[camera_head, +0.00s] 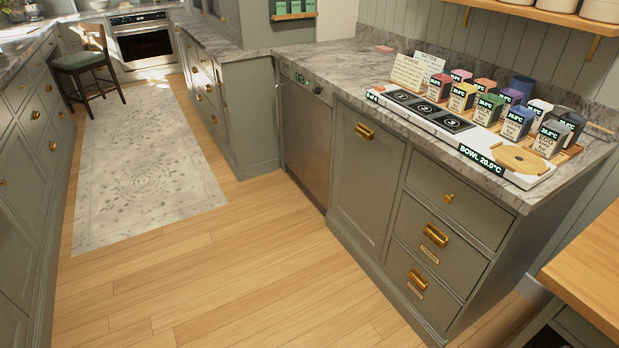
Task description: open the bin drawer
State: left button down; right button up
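A tall grey-green cabinet front (362,181) with a brass cup handle (364,131) near its top is closed, right of the steel dishwasher. To its right is a stack of closed drawers: a top drawer (470,213) with a round brass knob, a middle drawer (455,256) and a bottom drawer (430,295), both with brass cup handles. Small labels sit under the two lower handles, too small to read. I cannot tell which front is the bin drawer; none says so legibly. Neither of my grippers is in view.
The dishwasher (306,138) is shut. The marble counter (340,64) holds a white tray (395,103) with several labelled boxes. A wooden top (590,265) juts in at lower right. The wooden floor (240,275) before the drawers is clear; a rug (145,165) lies further left.

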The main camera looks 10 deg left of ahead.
aim_at(369, 159)
jog(key=i+j, duration=0.15)
jog(key=j, duration=0.15)
jog(key=i+j+z, duration=0.15)
jog(key=j, duration=0.15)
jog(key=i+j, duration=0.1)
jog(key=j, duration=0.2)
jog(key=i+j+z, duration=0.15)
jog(key=j, duration=0.15)
